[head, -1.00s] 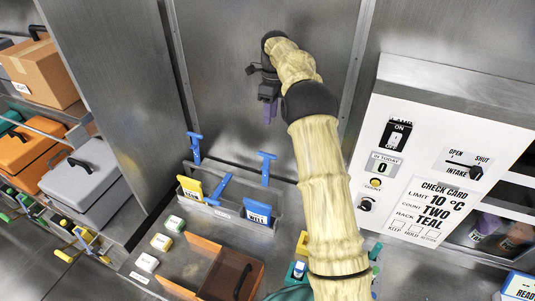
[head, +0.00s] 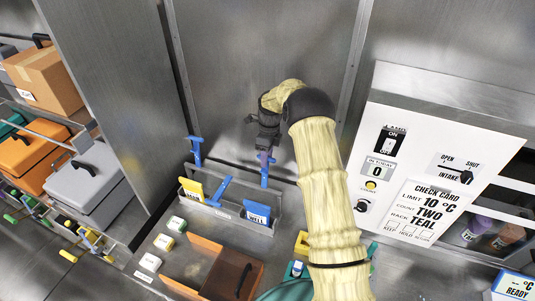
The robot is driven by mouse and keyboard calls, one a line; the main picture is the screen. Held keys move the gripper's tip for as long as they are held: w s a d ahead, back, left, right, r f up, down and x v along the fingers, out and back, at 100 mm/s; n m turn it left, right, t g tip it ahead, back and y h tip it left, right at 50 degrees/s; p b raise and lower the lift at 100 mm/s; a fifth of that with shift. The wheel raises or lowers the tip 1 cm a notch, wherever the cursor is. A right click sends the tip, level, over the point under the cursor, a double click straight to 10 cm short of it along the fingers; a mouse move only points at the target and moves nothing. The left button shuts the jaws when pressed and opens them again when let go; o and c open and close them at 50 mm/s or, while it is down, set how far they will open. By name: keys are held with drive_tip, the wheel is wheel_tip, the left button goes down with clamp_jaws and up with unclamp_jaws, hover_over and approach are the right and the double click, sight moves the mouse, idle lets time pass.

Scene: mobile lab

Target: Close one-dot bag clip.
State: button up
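Three blue T-shaped pieces stand at a grey metal rack (head: 228,222): the left one (head: 195,150), the middle one (head: 219,190), which leans, and the right one (head: 265,179). I cannot make out dots on any of them, so I cannot tell which, if any, is the one-dot bag clip. My gripper (head: 264,158) points down at the top of the right blue piece and overlaps it in the head view. Its purple fingertips are small and partly merged with the blue top. I cannot tell whether they touch it or are shut.
A yellow packet (head: 191,190) and a blue packet (head: 257,214) sit in the rack. Small pale blocks (head: 163,242) and a brown open box (head: 208,252) are in front. A white control panel (head: 400,190) stands right. A metal wall (head: 255,50) rises behind.

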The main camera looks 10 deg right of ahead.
drive_tip(key=shift+a+f, duration=0.1)
drive_tip(key=shift+f, duration=0.25)
drive_tip(key=shift+r, duration=0.1)
clamp_jaws()
drive_tip(key=shift+b, duration=0.35)
